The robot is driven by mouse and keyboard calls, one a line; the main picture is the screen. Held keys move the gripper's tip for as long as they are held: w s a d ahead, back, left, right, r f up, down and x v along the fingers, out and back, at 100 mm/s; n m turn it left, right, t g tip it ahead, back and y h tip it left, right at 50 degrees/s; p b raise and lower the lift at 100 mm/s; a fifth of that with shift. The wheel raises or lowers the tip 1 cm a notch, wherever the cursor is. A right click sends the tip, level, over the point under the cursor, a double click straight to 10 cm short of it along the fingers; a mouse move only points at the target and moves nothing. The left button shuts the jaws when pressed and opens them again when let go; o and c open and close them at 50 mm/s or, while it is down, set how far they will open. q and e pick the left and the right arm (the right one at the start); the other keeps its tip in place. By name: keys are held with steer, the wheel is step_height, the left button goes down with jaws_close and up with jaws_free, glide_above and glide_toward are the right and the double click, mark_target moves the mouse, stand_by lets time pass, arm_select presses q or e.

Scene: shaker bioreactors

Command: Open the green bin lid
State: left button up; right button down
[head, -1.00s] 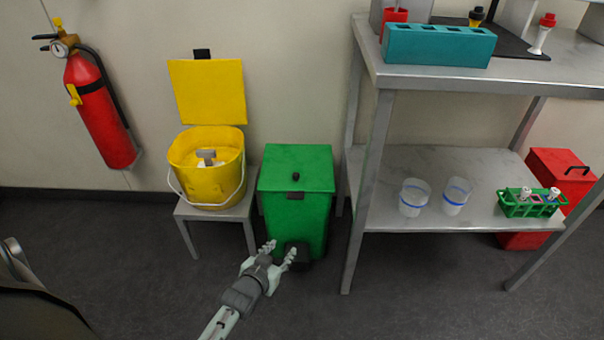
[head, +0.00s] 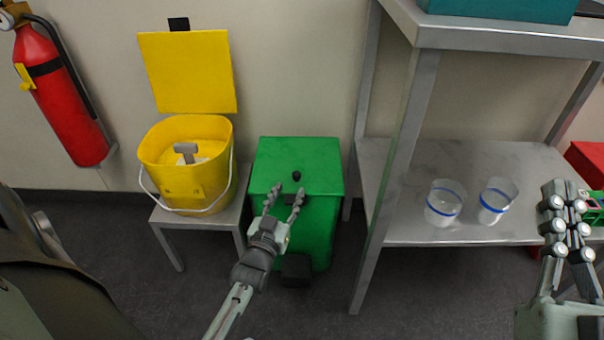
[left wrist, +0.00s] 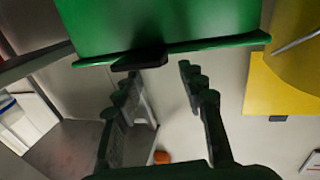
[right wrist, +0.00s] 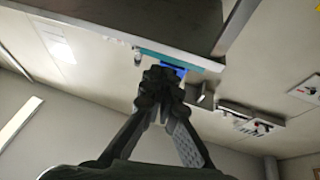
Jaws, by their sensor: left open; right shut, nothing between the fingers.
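The green bin (head: 320,225) stands on the floor in the head view, its green lid (head: 320,160) closed. A small black knob (head: 297,176) is on top and a dark tab is at the lid's front edge. My left gripper (head: 286,192) is open at this front edge, its fingers on either side of the tab in the picture. In the left wrist view, the dark tab (left wrist: 140,60) lies beyond the open fingertips (left wrist: 155,78); contact is not clear. My right gripper (head: 567,190) is shut and empty at the far right, away from the bin.
A yellow bucket (head: 190,185) with a raised lid stands on a small stool left of the bin. A metal shelf (head: 385,190) with two clear cups (head: 444,203) stands close on the right. A black pedal (head: 297,270) is at the bin's foot.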

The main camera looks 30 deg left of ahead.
mark_target(295, 177)
arm_select(q)
steer(key=shift+w+a, duration=0.1)
steer(key=shift+w, duration=0.15)
steer(key=shift+w+a, duration=0.1)
steer(key=shift+w, duration=0.25)
steer(key=b+x, duration=0.1)
steer(key=x, duration=0.4)
steer(key=shift+x, duration=0.8)
arm_select(e)
steer(key=shift+s+d+r+t+y, duration=0.15)
steer(key=shift+s+r+t, duration=0.15)
steer(key=shift+r+t, duration=0.25)
steer(key=shift+s+d+r+t+y, duration=0.2)
steer(key=shift+s+r+t, duration=0.2)
steer(key=shift+r, duration=0.3)
steer(key=shift+s+d+r+t+y, duration=0.15)
steer(key=shift+s+r+t, duration=0.1)
steer(key=shift+r+t, duration=0.3)
arm_select(q)
steer(key=shift+r, duration=0.1)
steer(key=shift+c, duration=0.6)
arm_select(e)
steer(key=shift+r, duration=0.1)
arm_select(q)
jaws_close()
